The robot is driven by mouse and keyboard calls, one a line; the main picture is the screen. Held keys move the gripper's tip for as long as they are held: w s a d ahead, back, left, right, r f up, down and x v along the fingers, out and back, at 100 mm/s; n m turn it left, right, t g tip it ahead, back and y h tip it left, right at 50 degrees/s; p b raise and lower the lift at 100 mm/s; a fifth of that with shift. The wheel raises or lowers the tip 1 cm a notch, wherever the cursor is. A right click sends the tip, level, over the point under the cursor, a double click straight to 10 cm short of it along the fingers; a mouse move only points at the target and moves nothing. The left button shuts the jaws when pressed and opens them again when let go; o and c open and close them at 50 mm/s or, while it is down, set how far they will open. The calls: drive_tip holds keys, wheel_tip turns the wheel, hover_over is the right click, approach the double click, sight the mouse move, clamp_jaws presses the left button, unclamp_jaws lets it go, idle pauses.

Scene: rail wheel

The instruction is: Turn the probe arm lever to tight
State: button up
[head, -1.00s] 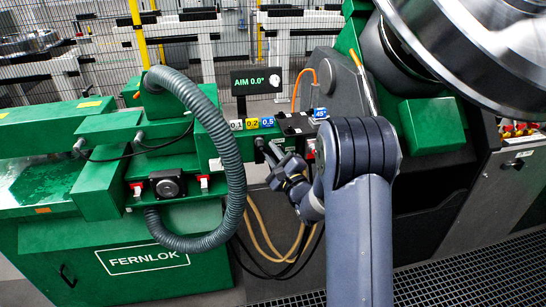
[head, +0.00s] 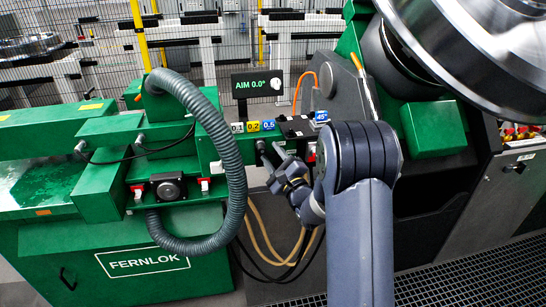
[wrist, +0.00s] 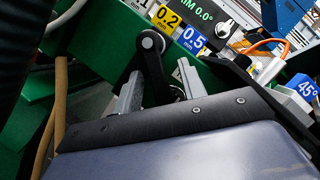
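The probe arm lever (wrist: 154,68) is a short black arm in the wrist view. It hangs from a round silver pivot on the green housing and slants down to the right. The lever lies between the two grey fingers of my gripper (wrist: 159,70), which stand apart on either side. A gap shows on the left finger's side; I cannot tell whether the right finger touches the lever's lower end. In the head view my gripper (head: 276,160) is at the green housing below the number tags, and the lever is small and partly hidden there.
Yellow 0.2 (wrist: 167,18) and blue 0.5 (wrist: 191,39) tags sit above the lever, with a blue 45° tag (head: 320,117) to the right. A display (head: 257,83) reads AIM 0.0°. A thick grey hose (head: 232,160) loops at left; tan hoses (head: 262,245) hang below.

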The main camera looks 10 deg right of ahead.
drive_tip(key=b+v, duration=0.2)
drive_tip(key=v, duration=0.8)
drive_tip(key=shift+s+d, duration=0.15)
drive_tip(key=shift+s, duration=0.25)
drive_tip(key=shift+f, duration=0.1)
drive_tip(key=shift+c, duration=0.2)
